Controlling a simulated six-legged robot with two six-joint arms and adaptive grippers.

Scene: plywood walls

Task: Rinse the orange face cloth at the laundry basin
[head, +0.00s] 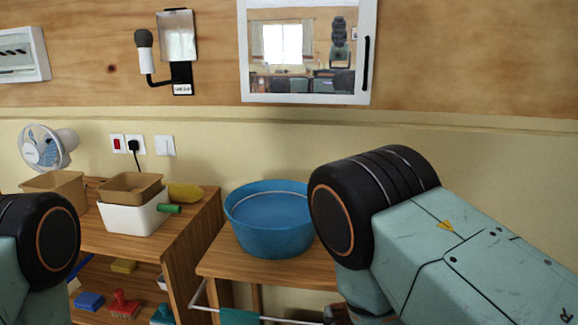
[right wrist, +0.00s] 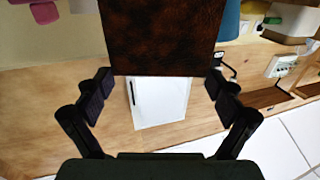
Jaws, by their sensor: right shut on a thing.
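The laundry basin (head: 270,242) is a round blue tub on a wooden stand, with a flat blue surface inside that looks like water. My right gripper (right wrist: 163,88) shows in the right wrist view, its two fingers on either side of a dark rust-brown, mottled flat thing (right wrist: 165,35). This looks like the orange face cloth in shadow; its far end is cut off by the frame. In the head view my right arm is just right of the basin and hides part of that side. No other orange cloth shows. My left gripper is out of view.
Left of the basin, a wooden shelf unit (head: 180,238) holds a white box (head: 130,216), a tan tray (head: 131,186) and, lower down, brushes and sponges. A teal cloth (head: 238,317) hangs on a rail below the basin. A mirror cabinet (head: 307,50) is on the wall above.

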